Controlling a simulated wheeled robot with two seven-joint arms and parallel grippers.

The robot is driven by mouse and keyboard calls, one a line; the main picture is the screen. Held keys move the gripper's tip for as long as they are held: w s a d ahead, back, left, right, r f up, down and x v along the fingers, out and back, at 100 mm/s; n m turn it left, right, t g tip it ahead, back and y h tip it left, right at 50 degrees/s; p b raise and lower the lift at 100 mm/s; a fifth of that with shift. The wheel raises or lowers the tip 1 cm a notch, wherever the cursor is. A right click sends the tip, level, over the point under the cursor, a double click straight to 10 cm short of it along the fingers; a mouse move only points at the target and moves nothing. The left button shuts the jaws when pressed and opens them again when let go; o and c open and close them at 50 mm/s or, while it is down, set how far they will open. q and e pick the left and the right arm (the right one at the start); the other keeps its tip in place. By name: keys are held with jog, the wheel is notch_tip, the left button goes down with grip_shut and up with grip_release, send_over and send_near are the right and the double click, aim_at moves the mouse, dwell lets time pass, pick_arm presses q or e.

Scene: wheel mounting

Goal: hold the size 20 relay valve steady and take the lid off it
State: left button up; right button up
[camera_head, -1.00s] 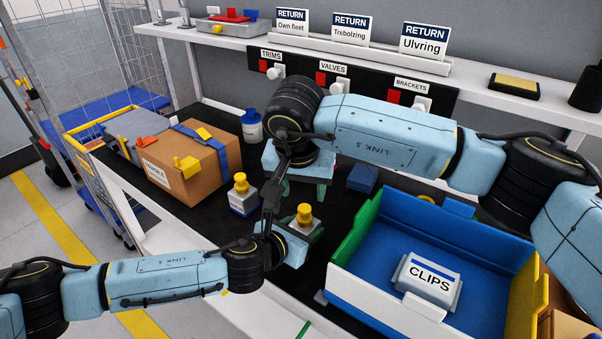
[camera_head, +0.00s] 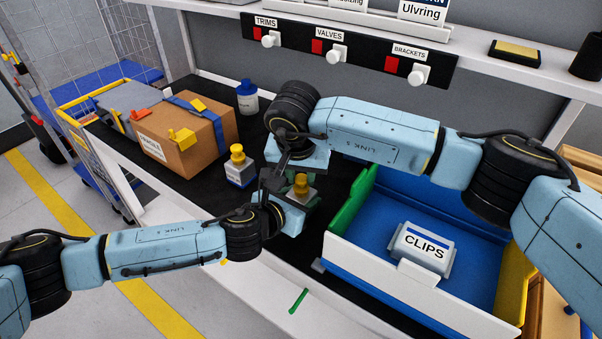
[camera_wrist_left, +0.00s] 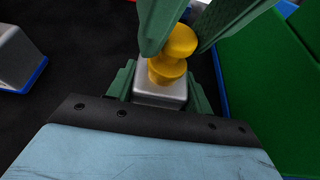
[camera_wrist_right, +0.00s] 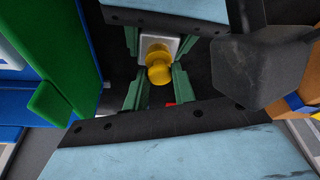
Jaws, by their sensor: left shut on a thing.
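A relay valve (camera_head: 304,195) with a silver-grey body and yellow lid stands upright; its size is not readable. My left gripper (camera_wrist_left: 162,92) is shut on the valve's body, with green fingers on either side. My right gripper (camera_wrist_right: 159,85) is above the valve. Its green fingers are apart on either side of the yellow lid (camera_wrist_right: 159,68), and appear open around it. The lid also shows in the left wrist view (camera_wrist_left: 173,55), sitting on the body. A second yellow-topped valve (camera_head: 240,172) stands to the left, held by nothing.
A blue bin (camera_head: 350,255) with a CLIPS container (camera_head: 423,248) stands close on the right, its green wall (camera_head: 352,205) near the grippers. Black mat is clear between box and valves.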

aim_at(301, 179)
grip_shut()
jog(key=shift+r, duration=0.1)
dwell(0.4)
jog(key=shift+r, duration=1)
jog(key=shift+r, duration=2)
pick_arm(q)
jog(key=o, duration=1.5)
jog(key=shift+c, duration=0.2)
